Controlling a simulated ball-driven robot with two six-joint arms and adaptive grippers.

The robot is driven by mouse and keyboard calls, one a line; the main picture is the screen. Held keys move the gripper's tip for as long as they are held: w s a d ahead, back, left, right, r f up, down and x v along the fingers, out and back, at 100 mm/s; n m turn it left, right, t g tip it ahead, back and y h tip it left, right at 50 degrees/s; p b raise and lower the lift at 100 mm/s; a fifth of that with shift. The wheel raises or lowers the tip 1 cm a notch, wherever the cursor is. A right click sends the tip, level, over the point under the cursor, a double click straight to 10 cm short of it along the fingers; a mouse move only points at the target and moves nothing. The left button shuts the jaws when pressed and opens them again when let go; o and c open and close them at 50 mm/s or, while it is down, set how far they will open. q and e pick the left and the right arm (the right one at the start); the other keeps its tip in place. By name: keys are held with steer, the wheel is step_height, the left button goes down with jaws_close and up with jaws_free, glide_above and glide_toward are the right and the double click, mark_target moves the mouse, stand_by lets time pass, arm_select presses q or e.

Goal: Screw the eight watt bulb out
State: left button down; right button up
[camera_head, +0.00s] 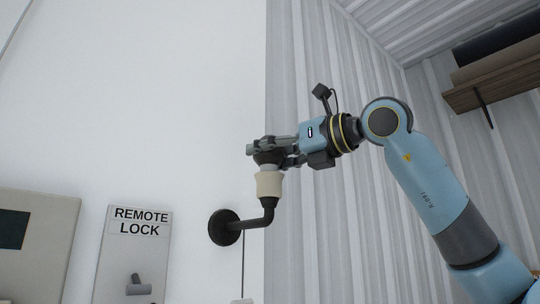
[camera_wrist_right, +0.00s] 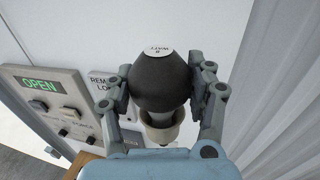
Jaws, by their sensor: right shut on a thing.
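The eight watt bulb (camera_wrist_right: 160,82) is dark, with a white "8 WATT" label on its top in the right wrist view. It stands upright at the cream socket (camera_head: 269,185) of a black wall lamp (camera_head: 225,227). My right gripper (camera_head: 268,152) is shut on the bulb, with a finger on each side of it. In the head view the fingers hide much of the bulb. The wrist view shows its pale neck at the cream socket (camera_wrist_right: 162,128); how far it is screwed in I cannot tell. My left gripper is in neither view.
A "REMOTE LOCK" panel (camera_head: 136,250) with a lever is on the white wall left of the lamp. A beige panel (camera_wrist_right: 45,90) shows a green "OPEN" display. A wooden shelf (camera_head: 495,88) hangs at upper right. The space above the bulb is clear.

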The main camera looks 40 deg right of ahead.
steer(key=shift+d+f+n+g+y+b, duration=0.1)
steer(key=shift+n+g+y+b, duration=0.2)
steer(key=shift+n+y+b, duration=0.5)
steer(key=n+g+y+b, duration=0.1)
steer(key=y, duration=0.2)
steer(key=shift+n+g, duration=0.3)
steer(key=shift+n, duration=0.1)
steer(key=shift+n+g+y, duration=1.2)
steer(key=shift+y, duration=0.4)
steer(key=n+g+y+p, duration=0.1)
steer(key=n+g+y, duration=0.1)
steer(key=g, duration=0.1)
steer(key=shift+r+p, duration=0.25)
steer(key=shift+p, duration=0.1)
steer(key=shift+f+n+g+y+p, duration=0.1)
steer(key=shift+n+g+y+p, duration=0.5)
steer(key=shift+n+g+p, duration=0.55)
steer(key=shift+n+g+y+p, duration=0.6)
steer(key=shift+n+g+p, duration=0.2)
steer(key=shift+g, duration=0.65)
